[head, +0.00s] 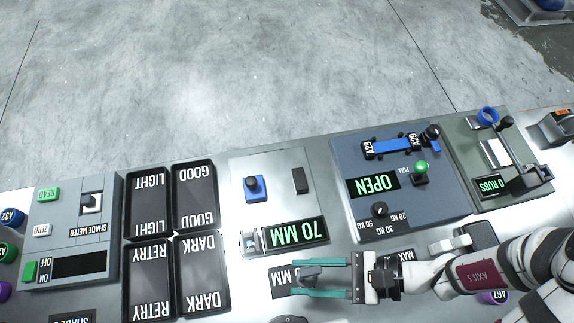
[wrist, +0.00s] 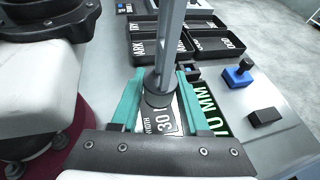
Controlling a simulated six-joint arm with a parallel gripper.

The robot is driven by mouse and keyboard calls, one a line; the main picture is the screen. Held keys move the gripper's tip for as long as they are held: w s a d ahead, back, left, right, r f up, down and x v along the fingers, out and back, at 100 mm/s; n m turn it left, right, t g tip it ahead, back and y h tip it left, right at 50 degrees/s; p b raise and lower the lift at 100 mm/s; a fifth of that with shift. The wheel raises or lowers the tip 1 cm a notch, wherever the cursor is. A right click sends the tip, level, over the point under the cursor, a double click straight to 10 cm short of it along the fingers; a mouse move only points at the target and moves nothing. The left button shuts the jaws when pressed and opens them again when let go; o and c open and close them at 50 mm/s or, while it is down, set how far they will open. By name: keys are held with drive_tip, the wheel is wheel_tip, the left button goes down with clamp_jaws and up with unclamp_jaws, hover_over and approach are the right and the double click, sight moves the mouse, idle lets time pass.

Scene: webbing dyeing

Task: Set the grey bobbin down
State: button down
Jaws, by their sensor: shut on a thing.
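The grey bobbin (head: 311,273) is between the teal fingers of my gripper (head: 297,277) in the head view, near the front middle of the bench. In the wrist view the bobbin (wrist: 159,95) shows as a dark grey round body, with a lighter grey upright bar running up from it. My gripper (wrist: 158,95) is shut on it, one teal finger on each side. A white-on-black MM label (head: 282,281) lies beneath or just beside it. I cannot tell whether the bobbin touches the surface.
Black trays (head: 148,209) marked LIGHT, GOOD, RETRY and DARK are to the left. A blue pull tester (head: 395,213) marked OPEN is to the right, and a rub tester (head: 500,195) beyond it.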

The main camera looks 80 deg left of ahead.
hover_over(258, 284)
drive_tip(key=f, duration=0.5)
drive_tip(key=shift+w+d+f, duration=0.1)
drive_tip(key=shift+w+f, duration=0.15)
drive_tip(key=shift+w, duration=0.05)
drive_tip(key=shift+s+f, duration=0.15)
drive_tip(key=shift+f, duration=1)
drive_tip(key=shift+s+f, duration=0.15)
drive_tip(key=shift+f, duration=0.95)
drive_tip(key=shift+c, duration=2)
unclamp_jaws()
